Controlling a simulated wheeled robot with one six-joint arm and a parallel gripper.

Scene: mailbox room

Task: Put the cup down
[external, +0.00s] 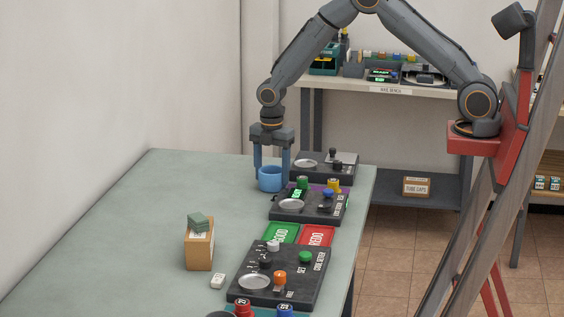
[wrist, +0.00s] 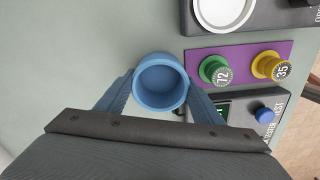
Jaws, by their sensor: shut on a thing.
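The blue cup (external: 270,179) is upright at the far part of the green table (external: 150,215), left of the dark control panels. My gripper (external: 271,172) points down with its blue fingers on either side of the cup, shut on it. In the wrist view the cup (wrist: 161,83) sits between the two fingertips (wrist: 160,90), and its inside looks empty. I cannot tell whether its base touches the table.
A panel with green and yellow knobs (wrist: 230,68) stands close to the cup's right. Another panel (external: 325,168) is behind. Green and red trays (external: 281,233), a nearer panel (external: 280,290) and a cardboard box (external: 199,250) lie nearer. The table's left side is clear.

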